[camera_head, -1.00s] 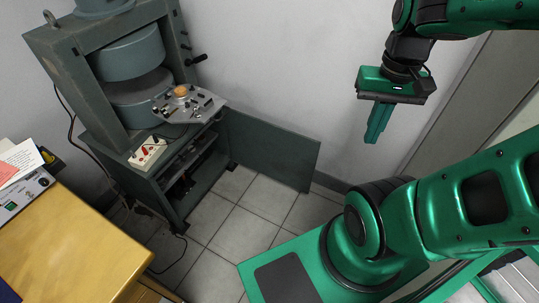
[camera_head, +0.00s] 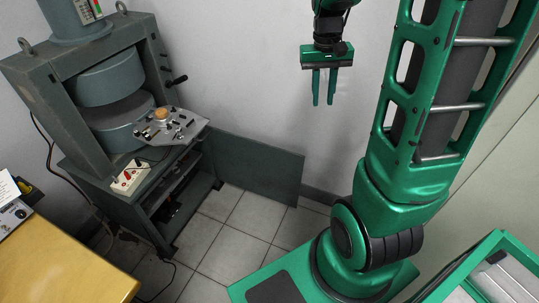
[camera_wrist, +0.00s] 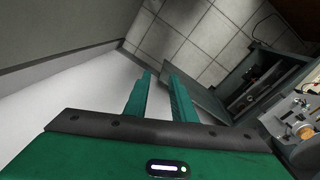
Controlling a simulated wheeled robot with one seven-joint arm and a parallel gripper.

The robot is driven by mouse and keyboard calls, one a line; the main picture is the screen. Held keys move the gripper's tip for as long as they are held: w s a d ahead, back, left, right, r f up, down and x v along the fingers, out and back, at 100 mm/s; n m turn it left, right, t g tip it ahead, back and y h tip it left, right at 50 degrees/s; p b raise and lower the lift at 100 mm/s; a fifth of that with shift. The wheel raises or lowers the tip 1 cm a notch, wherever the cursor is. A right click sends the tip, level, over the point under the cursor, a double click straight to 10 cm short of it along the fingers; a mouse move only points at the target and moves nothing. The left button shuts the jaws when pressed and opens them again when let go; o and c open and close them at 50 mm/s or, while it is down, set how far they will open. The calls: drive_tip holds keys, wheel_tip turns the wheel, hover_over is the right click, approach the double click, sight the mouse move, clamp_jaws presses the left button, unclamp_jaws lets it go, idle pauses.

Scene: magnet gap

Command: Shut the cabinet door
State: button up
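The dark grey-green cabinet (camera_head: 150,208) stands on the tiled floor under a magnet. Its door (camera_head: 262,172) stands wide open, swung out to the right along the white wall. The door also shows in the wrist view (camera_wrist: 192,92), beyond my fingers. The cabinet's inside (camera_head: 180,185) shows shelves and dark items. My gripper (camera_head: 323,104) is above and to the right of the door, fingers pointing down. Its two green fingers are apart with nothing between them; they also show in the wrist view (camera_wrist: 163,82). I see no contact with the door.
A magnet (camera_head: 110,85) with a metal plate of fittings (camera_head: 170,127) stands on the cabinet, the plate jutting over its front. A yellow table (camera_head: 60,255) is at the lower left. Floor tiles (camera_head: 245,225) before the cabinet are clear.

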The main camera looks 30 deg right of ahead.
drive_tip(key=w+d+f, duration=0.2)
drive_tip(key=w+f, duration=0.5)
drive_tip(key=w, duration=0.5)
drive_tip(key=n, duration=0.1)
hover_over(271, 153)
drive_tip(key=w+d, duration=0.1)
drive_tip(key=d, duration=0.3)
wheel_tip(271, 153, down, 22)
drive_tip(key=shift+n+y, duration=0.3)
drive_tip(key=shift+y, duration=0.2)
drive_tip(key=w+f, duration=0.1)
drive_tip(key=f, duration=0.3)
drive_tip(key=w+a+f, duration=0.1)
drive_tip(key=f, duration=0.4)
drive_tip(key=w+f, duration=0.2)
drive_tip(key=f, duration=0.2)
drive_tip(key=shift+a+f, duration=0.25)
wheel_tip(271, 153, down, 11)
drive_tip(key=shift+r, duration=0.1)
drive_tip(key=shift+s, duration=0.1)
clamp_jaws()
